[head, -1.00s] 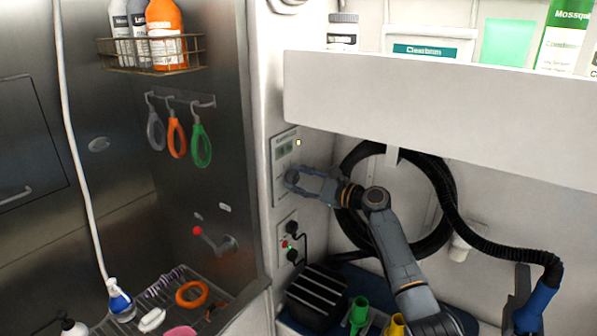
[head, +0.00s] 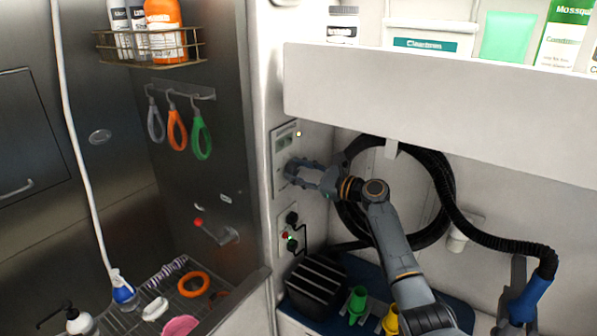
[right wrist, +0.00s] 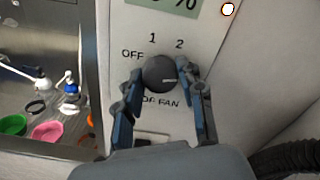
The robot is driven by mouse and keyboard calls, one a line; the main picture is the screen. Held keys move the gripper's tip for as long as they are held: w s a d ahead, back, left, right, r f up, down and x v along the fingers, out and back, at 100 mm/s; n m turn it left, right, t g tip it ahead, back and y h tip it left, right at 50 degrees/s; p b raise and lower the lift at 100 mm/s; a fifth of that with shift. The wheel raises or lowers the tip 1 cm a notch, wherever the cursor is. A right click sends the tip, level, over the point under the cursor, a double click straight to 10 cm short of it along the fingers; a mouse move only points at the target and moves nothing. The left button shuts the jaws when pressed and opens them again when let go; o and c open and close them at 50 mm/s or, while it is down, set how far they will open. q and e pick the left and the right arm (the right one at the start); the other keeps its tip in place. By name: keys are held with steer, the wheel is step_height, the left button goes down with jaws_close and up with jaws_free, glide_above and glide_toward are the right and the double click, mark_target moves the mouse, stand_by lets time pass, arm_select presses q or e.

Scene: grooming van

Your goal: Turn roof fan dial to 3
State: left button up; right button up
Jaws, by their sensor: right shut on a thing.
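The roof fan dial (right wrist: 158,74) is a dark round knob on a pale wall panel (head: 286,140). In the right wrist view, OFF, 1 and 2 are printed around it, with part of "FAN" below. The dial's light mark points right, toward my right finger. No 3 shows; that finger covers the panel there. My right gripper (right wrist: 160,75) is shut on the dial, one finger on each side. In the head view, the right gripper (head: 300,172) reaches the panel and its fingers mostly hide the dial. My left gripper is not in view.
A display (right wrist: 165,4) and a small lit light (right wrist: 228,9) sit above the dial. Plugged sockets (head: 291,230) are below. A white shelf (head: 430,100) overhangs the arm, and a coiled black hose (head: 447,190) hangs behind it. A steel tub stands left.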

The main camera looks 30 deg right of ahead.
steer(key=shift+f, duration=0.1)
steer(key=o, duration=1.2)
steer(key=v, duration=1.2)
steer(key=shift+d, duration=0.1)
steer(key=shift+f, duration=0.1)
